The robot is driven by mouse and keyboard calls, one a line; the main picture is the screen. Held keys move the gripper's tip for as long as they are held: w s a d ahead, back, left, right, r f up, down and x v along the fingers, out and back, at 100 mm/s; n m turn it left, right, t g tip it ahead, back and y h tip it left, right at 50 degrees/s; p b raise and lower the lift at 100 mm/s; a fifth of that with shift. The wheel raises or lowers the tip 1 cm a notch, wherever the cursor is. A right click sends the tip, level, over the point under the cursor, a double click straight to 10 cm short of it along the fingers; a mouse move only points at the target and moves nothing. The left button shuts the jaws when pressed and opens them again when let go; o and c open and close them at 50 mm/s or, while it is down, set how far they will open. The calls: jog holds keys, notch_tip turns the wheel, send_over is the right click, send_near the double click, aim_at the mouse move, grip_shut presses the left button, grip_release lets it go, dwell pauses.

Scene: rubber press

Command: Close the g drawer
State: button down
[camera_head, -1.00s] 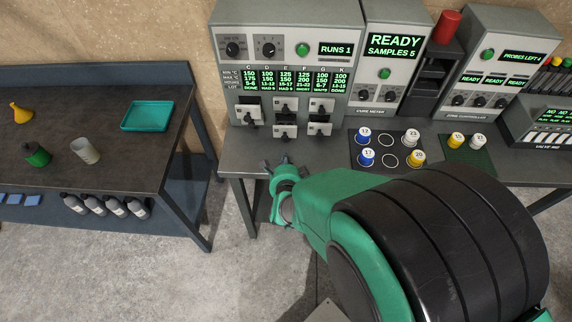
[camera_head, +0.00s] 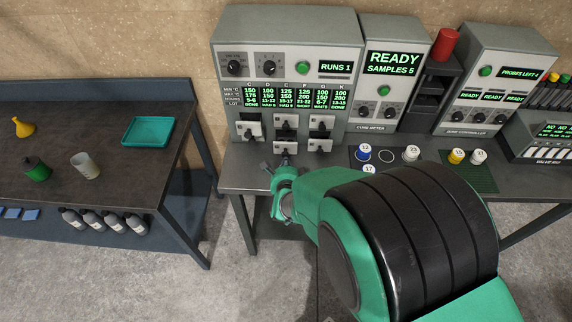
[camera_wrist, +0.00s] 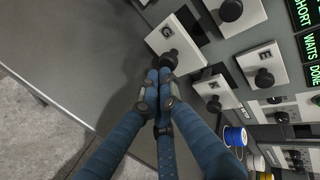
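The G drawer (camera_wrist: 168,38) has a pale front marked G and a round black knob. Its dark side shows, so it stands out a little from the panel. In the head view it seems to be the lower left drawer (camera_head: 285,147). My gripper (camera_wrist: 165,76) has its blue fingers drawn together at the tips, just at the G knob. I cannot tell whether they touch it, but nothing shows held between them. In the head view my gripper (camera_head: 284,164) is just below and in front of that drawer.
The cure meter (camera_head: 385,75) and numbered sample cups (camera_head: 363,152) are to the right. The bench top (camera_head: 240,170) left of my gripper is clear. A side table (camera_head: 110,140) stands further left.

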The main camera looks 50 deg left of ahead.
aim_at(287, 148)
jog(key=w+a+b, duration=0.4)
jog(key=shift+w+a+f, duration=0.2)
jog(key=shift+w, duration=0.05)
jog(key=shift+w+a+r, duration=0.15)
jog(key=shift+r, duration=0.15)
jog(key=shift+r, duration=0.1)
jog(key=shift+s+d+f+b, duration=0.2)
jog(key=shift+s+d+b, duration=0.1)
jog(key=shift+s+d, duration=0.45)
jog(key=shift+s+d+f, duration=0.1)
jog(key=shift+s+d, duration=0.6)
jog(key=shift+d, duration=0.1)
jog(key=p+v, duration=0.1)
jog(key=v, duration=0.9)
